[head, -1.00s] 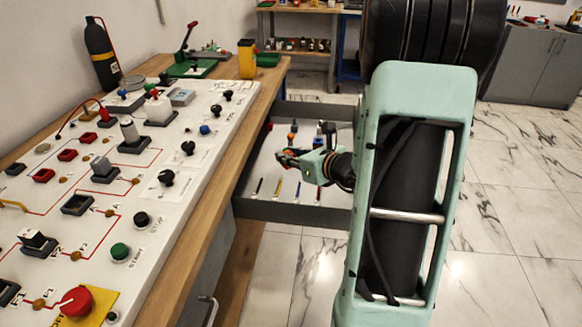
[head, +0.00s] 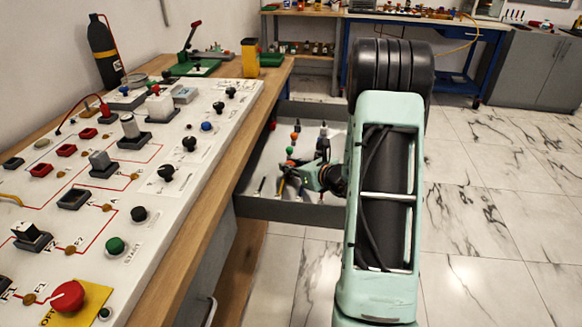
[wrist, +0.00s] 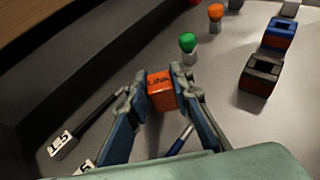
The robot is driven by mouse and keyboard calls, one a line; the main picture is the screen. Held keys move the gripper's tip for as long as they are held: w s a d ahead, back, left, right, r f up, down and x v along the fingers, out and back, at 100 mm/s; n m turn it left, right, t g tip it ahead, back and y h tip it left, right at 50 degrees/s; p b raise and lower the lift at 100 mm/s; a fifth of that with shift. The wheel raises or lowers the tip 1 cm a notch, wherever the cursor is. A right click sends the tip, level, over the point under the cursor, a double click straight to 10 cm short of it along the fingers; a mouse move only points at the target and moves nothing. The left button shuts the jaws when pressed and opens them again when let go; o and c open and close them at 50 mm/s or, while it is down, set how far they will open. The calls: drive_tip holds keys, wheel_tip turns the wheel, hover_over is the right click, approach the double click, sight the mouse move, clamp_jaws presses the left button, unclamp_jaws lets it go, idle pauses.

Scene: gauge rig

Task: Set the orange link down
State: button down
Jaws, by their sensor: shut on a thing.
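The orange link (wrist: 161,92), a small block with "LINK" lettered on its top, sits between my fingertips in the wrist view. My gripper (wrist: 160,80) is shut on it, with a finger on each side. In the head view my gripper (head: 306,177) is over the open grey drawer (head: 290,209). The link is too small to make out there. In the wrist view the drawer floor (wrist: 225,115) lies below the link. I cannot tell whether the link touches it.
A green-topped plug (wrist: 188,43) stands just beyond the link, with an orange-topped plug (wrist: 216,14) farther back. Dark block (wrist: 260,76) and blue block (wrist: 280,34) lie to the right. A labelled probe (wrist: 80,128) lies left. The workbench edge (head: 232,150) borders the drawer.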

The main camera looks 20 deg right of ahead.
drive_tip(key=shift+r, duration=0.1)
drive_tip(key=c, duration=2.2)
unclamp_jaws()
drive_tip(key=shift+f, duration=0.25)
drive_tip(key=o, duration=0.5)
drive_tip(key=shift+r, duration=0.1)
